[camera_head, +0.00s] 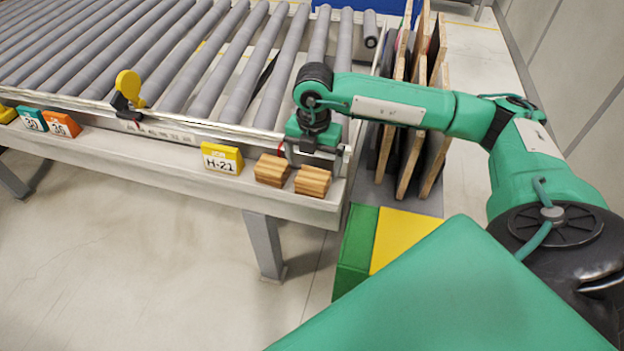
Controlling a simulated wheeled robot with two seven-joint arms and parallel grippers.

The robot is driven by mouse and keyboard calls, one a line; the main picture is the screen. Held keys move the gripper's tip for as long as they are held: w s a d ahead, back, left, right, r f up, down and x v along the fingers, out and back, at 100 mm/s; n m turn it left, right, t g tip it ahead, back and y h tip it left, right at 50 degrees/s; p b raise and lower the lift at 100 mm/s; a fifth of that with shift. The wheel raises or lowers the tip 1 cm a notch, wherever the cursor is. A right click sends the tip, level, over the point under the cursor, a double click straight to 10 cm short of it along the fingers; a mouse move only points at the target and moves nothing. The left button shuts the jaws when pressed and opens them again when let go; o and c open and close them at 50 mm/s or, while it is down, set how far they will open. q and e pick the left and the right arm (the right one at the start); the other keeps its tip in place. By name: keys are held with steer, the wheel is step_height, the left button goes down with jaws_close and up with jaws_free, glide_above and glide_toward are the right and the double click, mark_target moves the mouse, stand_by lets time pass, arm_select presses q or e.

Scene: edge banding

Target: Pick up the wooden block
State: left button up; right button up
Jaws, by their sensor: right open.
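Two small striped wooden blocks lie side by side on the light ledge at the front of the roller conveyor: the left wooden block (272,170) and the right wooden block (312,181). My right gripper (314,160) hangs from the green arm that comes in from the right. It points down just above and behind the blocks, nearest the right one. Its fingers are open and small in the picture, and no block is seen between them. Whether a finger touches a block cannot be told. My left gripper does not show.
A yellow H-21 sign (222,159) stands left of the blocks. Grey rollers (230,60) fill the conveyor behind. Upright boards (412,130) stand in a rack to the right. A green and yellow box (355,250) sits below the ledge's right end. Open floor lies at the lower left.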

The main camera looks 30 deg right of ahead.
mark_target(313, 176)
steer(key=shift+s+a+f+p, duration=0.1)
steer(key=shift+f+p, duration=0.2)
steer(key=shift+f, duration=0.2)
step_height(313, 176, down, 4)
steer(key=shift+a+r+p, duration=0.1)
steer(key=shift+r+p, duration=0.05)
steer(key=shift+p, duration=0.5)
steer(key=shift+f, duration=0.45)
steer(key=c, duration=1.1)
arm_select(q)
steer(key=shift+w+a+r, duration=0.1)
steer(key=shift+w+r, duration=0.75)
arm_select(e)
steer(key=shift+c, duration=0.2)
